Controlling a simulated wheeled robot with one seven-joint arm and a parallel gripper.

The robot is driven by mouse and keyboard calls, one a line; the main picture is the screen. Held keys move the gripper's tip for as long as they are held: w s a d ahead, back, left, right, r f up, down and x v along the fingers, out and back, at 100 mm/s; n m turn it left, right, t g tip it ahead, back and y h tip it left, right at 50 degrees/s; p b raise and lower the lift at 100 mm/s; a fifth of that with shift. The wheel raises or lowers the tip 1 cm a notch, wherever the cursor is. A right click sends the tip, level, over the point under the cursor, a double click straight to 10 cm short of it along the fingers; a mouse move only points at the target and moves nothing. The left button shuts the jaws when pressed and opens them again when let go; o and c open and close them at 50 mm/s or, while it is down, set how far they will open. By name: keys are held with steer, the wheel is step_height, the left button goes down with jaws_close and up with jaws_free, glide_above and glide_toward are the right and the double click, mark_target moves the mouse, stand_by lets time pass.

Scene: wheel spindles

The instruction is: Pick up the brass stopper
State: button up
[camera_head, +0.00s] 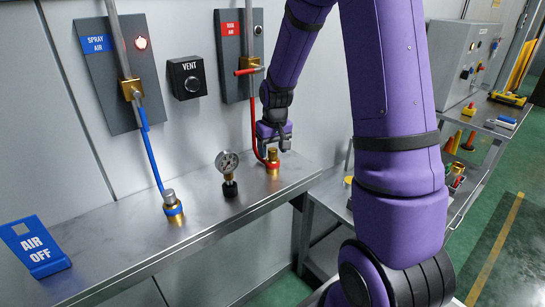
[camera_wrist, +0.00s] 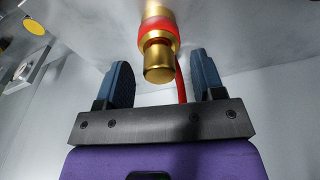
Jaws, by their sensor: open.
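The brass stopper (camera_head: 273,152) stands upright at the top of a brass fitting with a red ring, on the right part of the metal shelf. In the wrist view the brass stopper (camera_wrist: 158,72) shows as a round brass knob between my two dark fingers. My gripper (camera_wrist: 160,62) is open, with a gap between each finger and the stopper. In the head view my gripper (camera_head: 282,138) is right at the stopper, by the wall, and its fingertips are hard to make out.
A red hose (camera_head: 255,130) runs down the wall to the stopper's fitting. A pressure gauge (camera_head: 228,165) stands just left. A silver-capped fitting with a blue ring (camera_head: 172,207) and an "AIR OFF" sign (camera_head: 36,247) are further left. The shelf between them is clear.

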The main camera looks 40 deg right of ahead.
steer(key=shift+f, duration=0.35)
steer(key=shift+c, duration=0.2)
steer(key=c, duration=1)
steer(key=shift+o, duration=0.2)
steer(key=shift+r, duration=0.15)
